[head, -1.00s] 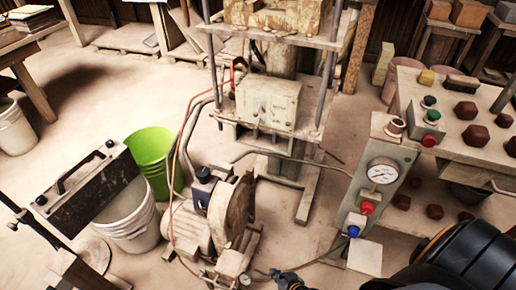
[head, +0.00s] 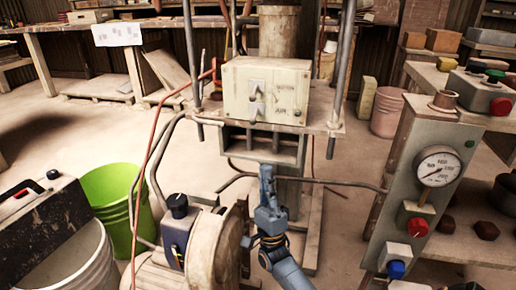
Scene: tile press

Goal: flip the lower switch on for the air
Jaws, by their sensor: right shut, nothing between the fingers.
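The cream switch box (head: 294,76) stands on the press frame in the upper middle of the head view. Its front carries two small switches, one above the other, with small dark lettering beside them. The lower switch (head: 256,111) sits near the bottom left of that front; its lever is too small to tell on from off. My right gripper (head: 267,172) is shut and empty, its fingers pointing up. In the picture it is below the box and apart from the lower switch. My left gripper is not in view.
A pressure gauge (head: 437,168) sits on a grey panel at the right, with a red button (head: 418,227) and a blue button (head: 396,270) below. Metal rods flank the box, and a hose runs at its left. A motor with a wheel (head: 222,250) stands lower left of my gripper.

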